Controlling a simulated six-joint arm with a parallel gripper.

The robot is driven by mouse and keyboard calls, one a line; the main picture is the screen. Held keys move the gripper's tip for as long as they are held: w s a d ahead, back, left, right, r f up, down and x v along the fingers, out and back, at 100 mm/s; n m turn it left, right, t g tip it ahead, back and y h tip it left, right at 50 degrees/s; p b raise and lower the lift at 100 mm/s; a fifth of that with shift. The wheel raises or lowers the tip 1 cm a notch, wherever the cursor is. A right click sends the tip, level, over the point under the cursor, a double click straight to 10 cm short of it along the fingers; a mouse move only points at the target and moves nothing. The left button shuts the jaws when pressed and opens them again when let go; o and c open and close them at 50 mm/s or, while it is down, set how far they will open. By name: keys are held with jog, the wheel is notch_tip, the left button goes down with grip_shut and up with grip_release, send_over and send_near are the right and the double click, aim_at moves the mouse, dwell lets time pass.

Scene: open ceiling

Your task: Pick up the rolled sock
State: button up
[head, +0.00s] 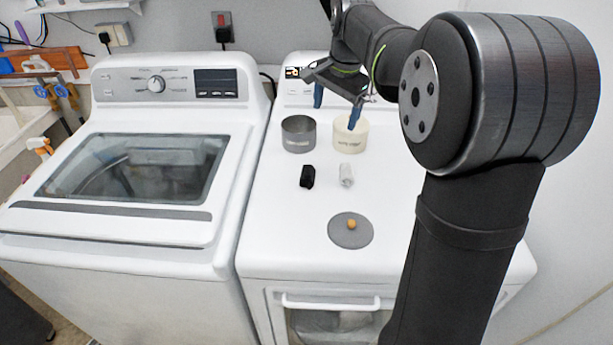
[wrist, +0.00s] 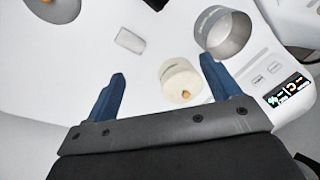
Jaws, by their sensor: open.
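Two small bundles lie on the white dryer top; I cannot tell for certain which is the rolled sock. The white bundle (head: 346,174) is on the right in the head view and also shows in the wrist view (wrist: 130,41). The black bundle (head: 307,176) lies to its left; only part of it shows at the top edge of the wrist view (wrist: 157,3). My gripper (head: 335,117) has two blue fingers set wide apart, with nothing between them. It hangs above the back of the dryer, by the cream container, behind both bundles. The fingers also show in the wrist view (wrist: 163,66).
A cream round container (head: 348,143) with a small tan thing inside (wrist: 186,94) and a grey round container (head: 298,140) stand behind the bundles. A grey disc (head: 342,240) bearing a small orange-yellow thing (head: 351,224) lies in front. A washer (head: 110,230) stands left.

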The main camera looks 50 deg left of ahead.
aim_at(304, 170)
jog(key=s+a+m+h, duration=0.2)
jog(key=s+a+m, duration=0.2)
jog(key=s+m, duration=0.5)
jog(key=f, duration=0.4)
jog(key=w+f+m, duration=0.1)
jog(key=f, duration=0.3)
jog(key=w+f+m, duration=0.1)
jog(key=f, duration=0.3)
jog(key=shift+w+d+f, duration=0.1)
jog(key=shift+w+f, duration=0.1)
jog(key=shift+f, duration=0.05)
jog(key=shift+s+d+f, duration=0.1)
jog(key=shift+f, duration=1.3)
jog(key=shift+d+f, duration=0.1)
jog(key=shift+f, duration=1.25)
jog(key=shift+c, duration=0.2)
jog(key=c, duration=1)
